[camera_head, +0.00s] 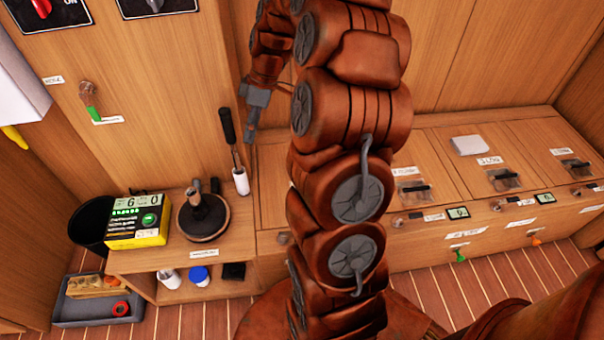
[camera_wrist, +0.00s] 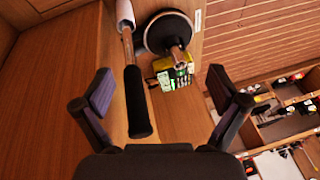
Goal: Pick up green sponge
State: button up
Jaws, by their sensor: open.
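I cannot make out a plain green sponge in either view. A yellow box-like thing with a black and green printed face (camera_head: 140,220) sits on the left of the low wooden shelf. In the wrist view a yellow-green block (camera_wrist: 172,72) lies beside a round dark disc, partly hidden by it. My gripper (camera_head: 251,134) hangs above and right of the shelf. Its fingers (camera_wrist: 160,110) are apart in the wrist view, with nothing held between them. A black-handled tool (camera_wrist: 137,105) shows between the fingers, apparently below them.
The black-handled tool (camera_head: 228,128) stands up in a white holder near my gripper. A round disc with a knob (camera_head: 203,222) sits on the shelf. A grey tray (camera_head: 80,318) is at the lower left. Wooden lidded lockers (camera_head: 440,150) line the right.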

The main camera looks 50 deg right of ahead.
jog(key=d+f+b, duration=0.3)
jog(key=d+f, duration=0.4)
jog(key=d+f+n+t+b, duration=0.1)
jog(key=d+f+b, duration=0.2)
jog(key=d+f, duration=0.4)
jog(key=d+f+n+t+b, duration=0.1)
jog(key=d+f+b, duration=0.2)
jog(key=d+f, duration=0.4)
jog(key=shift+w+f, duration=0.1)
jog(key=shift+f, duration=0.1)
jog(key=shift+d+f, duration=0.2)
jog(key=shift+f, duration=0.15)
jog(key=shift+b+x, duration=0.4)
jog(key=shift+x, duration=0.7)
jog(key=shift+d+b+x, duration=0.15)
jog(key=shift+b+x, duration=0.3)
jog(key=shift+x, duration=0.8)
jog(key=shift+d+b+x, duration=0.1)
jog(key=shift+b+x, duration=0.3)
jog(key=shift+x, duration=0.8)
jog(key=shift+f, duration=0.15)
jog(key=shift+f+b, duration=0.25)
jog(key=shift+b, duration=0.15)
jog(key=c, duration=0.9)
